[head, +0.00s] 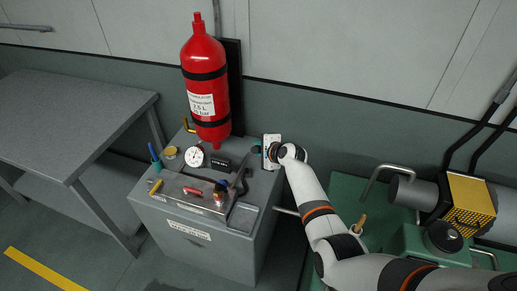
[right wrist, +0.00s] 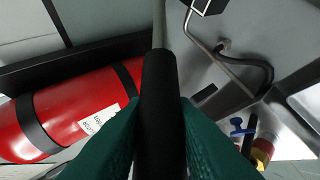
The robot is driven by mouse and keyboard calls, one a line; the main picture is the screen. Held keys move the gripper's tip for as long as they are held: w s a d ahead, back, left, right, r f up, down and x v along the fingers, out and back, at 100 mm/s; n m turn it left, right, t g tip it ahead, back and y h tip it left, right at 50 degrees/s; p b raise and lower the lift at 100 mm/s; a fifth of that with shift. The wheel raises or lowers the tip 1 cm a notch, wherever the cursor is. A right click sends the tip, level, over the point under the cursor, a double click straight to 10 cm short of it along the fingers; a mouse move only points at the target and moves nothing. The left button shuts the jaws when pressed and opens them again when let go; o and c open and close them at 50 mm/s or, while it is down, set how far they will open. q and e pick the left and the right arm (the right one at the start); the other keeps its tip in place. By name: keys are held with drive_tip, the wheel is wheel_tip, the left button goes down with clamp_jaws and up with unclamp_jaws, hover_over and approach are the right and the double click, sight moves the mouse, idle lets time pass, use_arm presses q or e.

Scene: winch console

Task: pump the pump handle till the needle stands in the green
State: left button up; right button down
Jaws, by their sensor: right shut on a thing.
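The pump handle (head: 243,174) rises from the right part of the console top, tilted, and its upper end goes to my right gripper (head: 256,149). In the right wrist view the handle's black grip (right wrist: 159,110) lies between the green fingers of my right gripper (right wrist: 160,135), which are shut on it. The round white gauge (head: 194,157) sits on the console's left part, below the red cylinder. Its needle and green zone are too small to read. My left gripper is not in view.
The red accumulator (head: 205,85) stands at the back of the grey console (head: 200,250), left of my right gripper. Small levers and a red-handled part (head: 193,191) crowd the console top. A grey table (head: 70,110) stands left; green machinery (head: 410,240) lies right.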

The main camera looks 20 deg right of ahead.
drive_tip(key=c, duration=1.2)
unclamp_jaws()
drive_tip(key=v, duration=1.2)
drive_tip(key=shift+d+f, duration=0.1)
